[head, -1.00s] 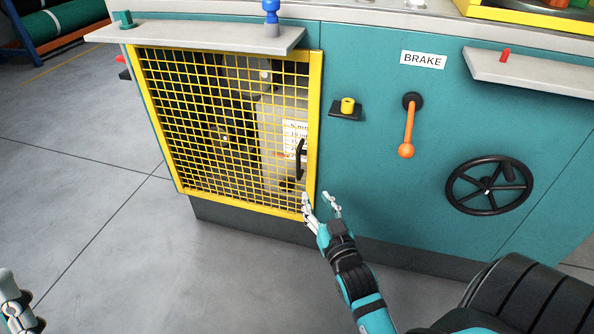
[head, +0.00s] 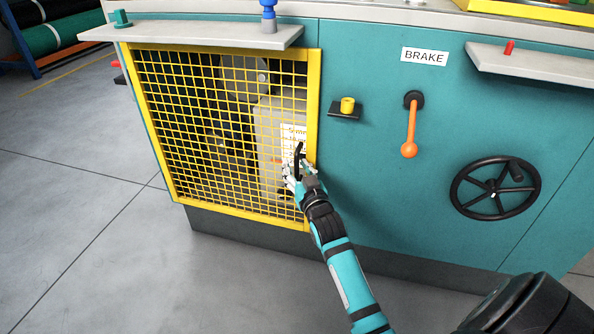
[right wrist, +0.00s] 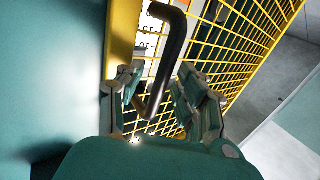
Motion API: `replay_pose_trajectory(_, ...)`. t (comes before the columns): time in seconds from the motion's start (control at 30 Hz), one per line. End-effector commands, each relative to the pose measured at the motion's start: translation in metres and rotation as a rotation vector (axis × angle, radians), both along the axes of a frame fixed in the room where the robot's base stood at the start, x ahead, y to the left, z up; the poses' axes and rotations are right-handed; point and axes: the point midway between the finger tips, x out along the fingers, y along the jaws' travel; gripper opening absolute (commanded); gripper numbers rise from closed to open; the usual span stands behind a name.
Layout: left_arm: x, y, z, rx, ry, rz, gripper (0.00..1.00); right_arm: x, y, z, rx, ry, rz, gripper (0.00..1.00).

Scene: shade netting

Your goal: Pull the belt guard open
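The belt guard (head: 313,95) is a yellow-framed mesh door on the front of the teal machine, and it looks closed. Its black bar handle (head: 299,158) stands upright near the right edge of the frame. My right gripper (head: 294,172) is at the lower part of this handle and partly covers it. In the right wrist view the handle (right wrist: 172,45) passes between the two fingers of the gripper (right wrist: 162,97), which are apart on either side of it. Gaps show between the fingers and the handle. My left gripper is out of view.
A grey shelf (head: 200,35) juts out above the guard. The grey floor (head: 90,225) at left is clear.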

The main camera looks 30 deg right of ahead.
Motion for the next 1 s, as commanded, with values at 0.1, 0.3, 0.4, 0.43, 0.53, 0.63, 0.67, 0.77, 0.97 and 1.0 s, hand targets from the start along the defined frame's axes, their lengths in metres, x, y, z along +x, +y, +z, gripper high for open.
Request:
replay_pose_trajectory(0.1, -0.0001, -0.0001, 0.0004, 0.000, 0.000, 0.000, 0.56, -0.0001, 0.0001, 0.0003, 0.000, 0.000, 0.000, 0.36)
replay_pose_trajectory(0.3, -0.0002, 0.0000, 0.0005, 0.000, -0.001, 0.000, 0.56, -0.0003, 0.0002, 0.0004, 0.000, -0.001, 0.000, 0.15)
replay_pose_trajectory(0.4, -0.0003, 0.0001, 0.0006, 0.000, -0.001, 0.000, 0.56, -0.0003, 0.0002, 0.0004, 0.000, -0.001, 0.000, 0.02)
replay_pose_trajectory(0.43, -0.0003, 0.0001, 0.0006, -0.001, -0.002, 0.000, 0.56, -0.0003, 0.0002, 0.0004, 0.000, -0.001, 0.000, 0.00)
replay_pose_trajectory(0.53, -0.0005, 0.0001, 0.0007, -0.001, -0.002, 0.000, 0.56, -0.0004, 0.0002, 0.0004, 0.000, -0.001, 0.000, 0.00)
replay_pose_trajectory(0.63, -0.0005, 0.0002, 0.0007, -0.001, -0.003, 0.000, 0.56, -0.0004, 0.0002, 0.0004, 0.000, -0.001, 0.000, 0.00)
replay_pose_trajectory(0.67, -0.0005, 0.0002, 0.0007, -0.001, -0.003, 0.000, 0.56, -0.0004, 0.0002, 0.0004, 0.000, -0.001, 0.000, 0.00)
replay_pose_trajectory(0.77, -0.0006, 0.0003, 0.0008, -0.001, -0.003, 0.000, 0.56, -0.0004, 0.0001, 0.0003, 0.000, -0.001, 0.000, 0.00)
replay_pose_trajectory(0.97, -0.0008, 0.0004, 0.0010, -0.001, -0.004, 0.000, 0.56, -0.0006, -0.0004, 0.0002, 0.000, -0.001, -0.001, 0.00)
replay_pose_trajectory(1.0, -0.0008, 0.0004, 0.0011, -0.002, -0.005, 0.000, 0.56, -0.0005, -0.0005, 0.0002, 0.000, 0.000, -0.001, 0.00)
